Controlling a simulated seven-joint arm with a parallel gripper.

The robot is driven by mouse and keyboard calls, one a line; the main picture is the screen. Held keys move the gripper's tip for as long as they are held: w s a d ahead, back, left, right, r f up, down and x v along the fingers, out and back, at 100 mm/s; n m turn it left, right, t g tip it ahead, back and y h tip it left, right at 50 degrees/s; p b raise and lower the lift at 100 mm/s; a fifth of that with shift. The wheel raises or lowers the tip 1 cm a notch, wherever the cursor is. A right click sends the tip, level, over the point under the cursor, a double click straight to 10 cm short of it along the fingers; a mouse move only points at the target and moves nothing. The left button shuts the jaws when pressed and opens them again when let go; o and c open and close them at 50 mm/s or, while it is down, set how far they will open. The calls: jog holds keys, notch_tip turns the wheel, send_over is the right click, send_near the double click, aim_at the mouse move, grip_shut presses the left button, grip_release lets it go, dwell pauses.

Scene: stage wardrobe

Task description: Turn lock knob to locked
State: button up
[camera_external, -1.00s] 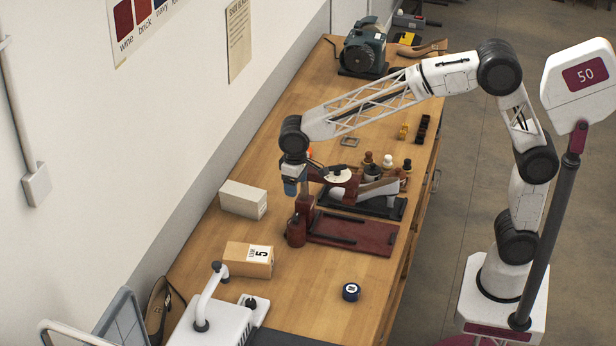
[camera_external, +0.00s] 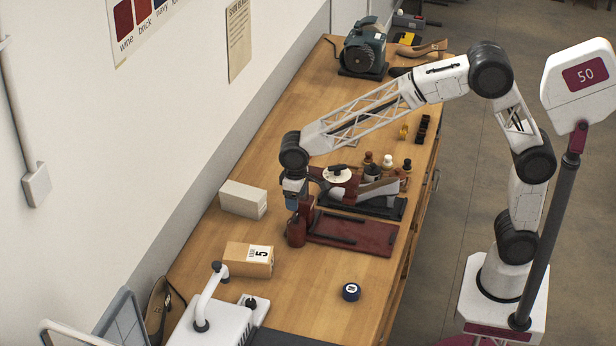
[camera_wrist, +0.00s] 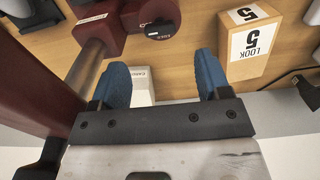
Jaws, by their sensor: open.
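A black round lock knob (camera_wrist: 159,31) with a small white marking sits on the dark red press (camera_wrist: 112,28) in the wrist view. The press (camera_external: 366,238) stands on the workbench in the external view, with a red column at its left end; I cannot make out the knob there. My gripper (camera_wrist: 163,72) is open, its two blue fingers apart with nothing held between them. In the wrist picture the knob lies just beyond the fingertips, between their lines. In the external view my gripper (camera_external: 292,203) points down at the press's left column.
A cardboard box marked 5 (camera_external: 248,260) stands on the bench in front of the press. A white box (camera_external: 243,199) is to the left by the wall. A dark blue round item (camera_external: 351,292) lies at front right. The bench between these is clear.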

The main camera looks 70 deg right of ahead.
aim_at(296, 217)
jog(key=shift+f, duration=3.65)
